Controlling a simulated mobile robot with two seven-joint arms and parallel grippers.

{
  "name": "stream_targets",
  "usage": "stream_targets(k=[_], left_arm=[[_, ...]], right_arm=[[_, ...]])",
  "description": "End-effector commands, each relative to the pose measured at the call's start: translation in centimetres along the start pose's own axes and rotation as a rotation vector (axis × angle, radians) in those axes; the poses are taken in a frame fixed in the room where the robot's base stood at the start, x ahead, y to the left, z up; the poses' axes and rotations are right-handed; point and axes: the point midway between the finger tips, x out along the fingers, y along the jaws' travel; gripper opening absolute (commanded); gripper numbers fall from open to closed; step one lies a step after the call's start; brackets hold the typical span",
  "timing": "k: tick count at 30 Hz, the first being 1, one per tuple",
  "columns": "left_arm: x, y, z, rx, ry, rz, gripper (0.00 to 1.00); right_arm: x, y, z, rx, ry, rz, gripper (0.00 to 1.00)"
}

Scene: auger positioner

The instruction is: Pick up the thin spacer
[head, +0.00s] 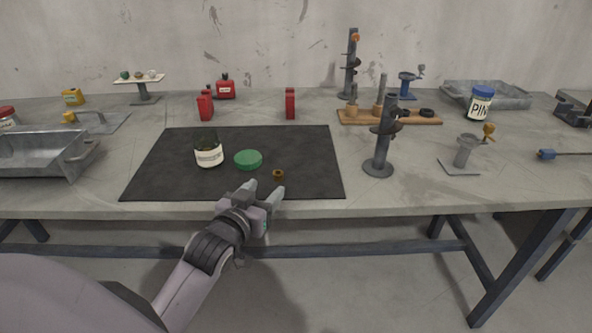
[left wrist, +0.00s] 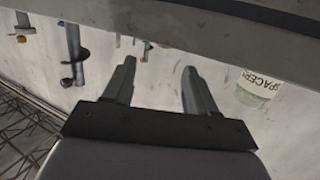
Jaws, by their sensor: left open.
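A small brown ring-like piece (head: 278,174), which looks like the thin spacer, lies on the black mat (head: 300,145) near its front edge. It is too small to tell its thickness, and I cannot make it out in the left wrist view. A jar with a white label (head: 208,152) and a green lid (head: 248,160) are on the mat to its left. The jar also shows in the left wrist view (left wrist: 258,88), its label reading "SPACER". My left gripper (head: 265,191) is open and empty at the table's front edge, just short of the brown piece. My right gripper is out of view.
A metal tray (head: 45,155) is at the left. Red containers (head: 290,103) stand behind the mat. The mat's right part is clear.

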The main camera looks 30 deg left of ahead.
Motion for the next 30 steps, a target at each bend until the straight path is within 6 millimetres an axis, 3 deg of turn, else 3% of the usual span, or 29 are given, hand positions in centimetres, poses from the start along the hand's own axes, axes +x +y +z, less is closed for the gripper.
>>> stream_targets(k=[11,21,30], left_arm=[[2.6,-0.2,0.0,-0.001,0.002,-0.001,0.57],[6.5,-0.8,0.4,-0.001,0.001,0.0,0.57],[7.2,-0.8,0.4,-0.001,0.001,0.0,0.57]], right_arm=[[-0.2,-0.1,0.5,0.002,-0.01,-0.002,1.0],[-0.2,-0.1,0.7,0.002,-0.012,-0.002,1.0],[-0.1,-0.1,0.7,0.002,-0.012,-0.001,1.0]])
